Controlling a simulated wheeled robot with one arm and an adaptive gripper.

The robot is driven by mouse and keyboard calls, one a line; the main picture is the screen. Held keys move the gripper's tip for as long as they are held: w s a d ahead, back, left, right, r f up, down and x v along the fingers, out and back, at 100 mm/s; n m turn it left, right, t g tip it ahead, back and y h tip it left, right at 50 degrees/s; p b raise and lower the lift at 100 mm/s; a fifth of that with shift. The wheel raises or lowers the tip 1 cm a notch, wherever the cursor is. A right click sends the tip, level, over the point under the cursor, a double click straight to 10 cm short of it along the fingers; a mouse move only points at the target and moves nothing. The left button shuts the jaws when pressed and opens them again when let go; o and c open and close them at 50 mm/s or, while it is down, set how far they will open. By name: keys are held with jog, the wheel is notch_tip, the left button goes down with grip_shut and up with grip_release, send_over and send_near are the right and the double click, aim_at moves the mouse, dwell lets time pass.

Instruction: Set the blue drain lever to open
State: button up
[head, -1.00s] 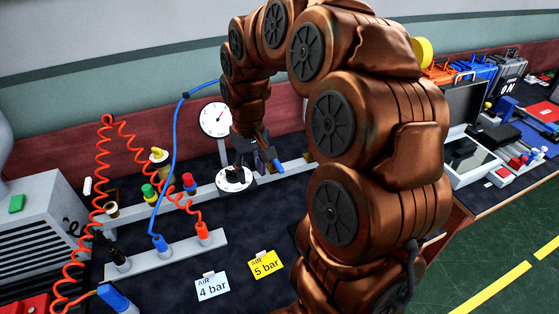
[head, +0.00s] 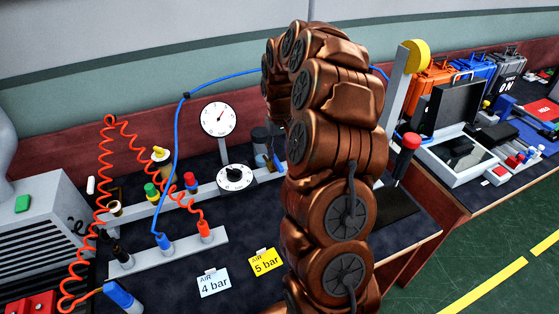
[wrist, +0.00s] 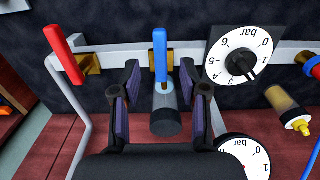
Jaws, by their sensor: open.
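The blue drain lever (wrist: 160,55) points up in the wrist view, across a pale rail and above a grey cylinder (wrist: 165,122). In the head view only a small part of the blue lever (head: 278,163) shows beside my arm. My gripper (wrist: 160,75) is open. Its two dark fingers stand on the left and right of the lever's lower part, with a gap on each side. In the head view my arm hides most of the gripper. I cannot tell from the lever's angle whether the drain is open.
A red-handled lever (wrist: 62,55) stands left of my gripper in the wrist view. A bar dial (wrist: 238,60) is close on the right. A round gauge (head: 220,119), coiled red hose (head: 103,165) and blue hose (head: 175,150) are on the head view's left. Two tags lie in front.

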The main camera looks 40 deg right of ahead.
aim_at(279, 165)
jog(key=shift+f+p, duration=0.8)
jog(key=shift+f, duration=2)
grip_shut()
